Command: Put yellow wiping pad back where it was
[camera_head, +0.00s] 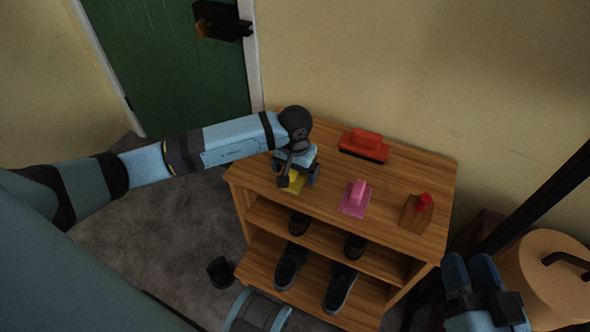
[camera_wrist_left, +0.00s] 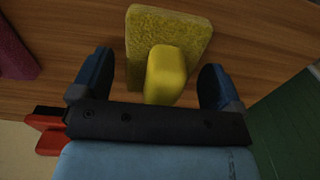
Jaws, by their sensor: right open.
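The yellow wiping pad (camera_head: 294,184) is at the left front part of the wooden shelf's top (camera_head: 330,178), partly hidden by my left gripper. In the left wrist view the yellow pad (camera_wrist_left: 180,30) shows a flat sponge base and a raised block handle (camera_wrist_left: 166,75). My left gripper (camera_head: 297,178) is right over it, with its blue fingers (camera_wrist_left: 157,80) open on either side of the handle and a gap on both sides. My right gripper (camera_head: 472,272) is open and empty at the lower right, away from the shelf.
A pink pad (camera_head: 356,198), a red brush-like item (camera_head: 364,145) and a wooden block with a red knob (camera_head: 417,211) stand on the same top. Dark shoes (camera_head: 340,287) sit on the lower shelves. A tan round object (camera_head: 540,270) and a dark pole are at the right.

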